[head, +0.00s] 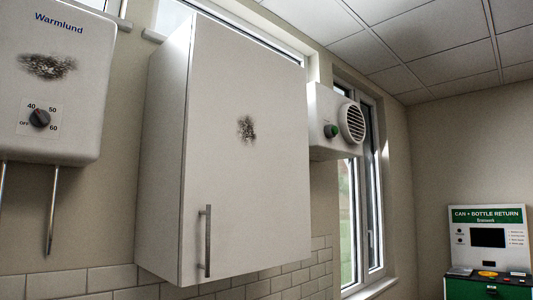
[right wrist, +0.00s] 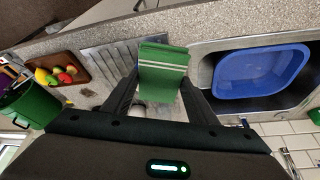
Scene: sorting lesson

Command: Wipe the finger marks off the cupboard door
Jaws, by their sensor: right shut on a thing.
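The white cupboard door (head: 248,160) hangs on the wall in the middle of the head view, closed, with a vertical bar handle (head: 205,241) low on its left side. A dark smudge (head: 247,129) sits near the middle of the door. My right gripper (right wrist: 162,88) shows in the right wrist view, shut on a green cloth (right wrist: 163,58) with pale stripes. The cloth is above the ribbed metal draining board (right wrist: 105,62). Neither gripper shows in the head view, and my left gripper is in neither view.
A white water heater (head: 55,110) with another dark smudge (head: 47,67) hangs left of the cupboard. A vent unit (head: 335,122) is at its right. Below are a blue basin (right wrist: 262,78) in the sink, a tray (right wrist: 70,58) of fruit and a green bin (right wrist: 38,100).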

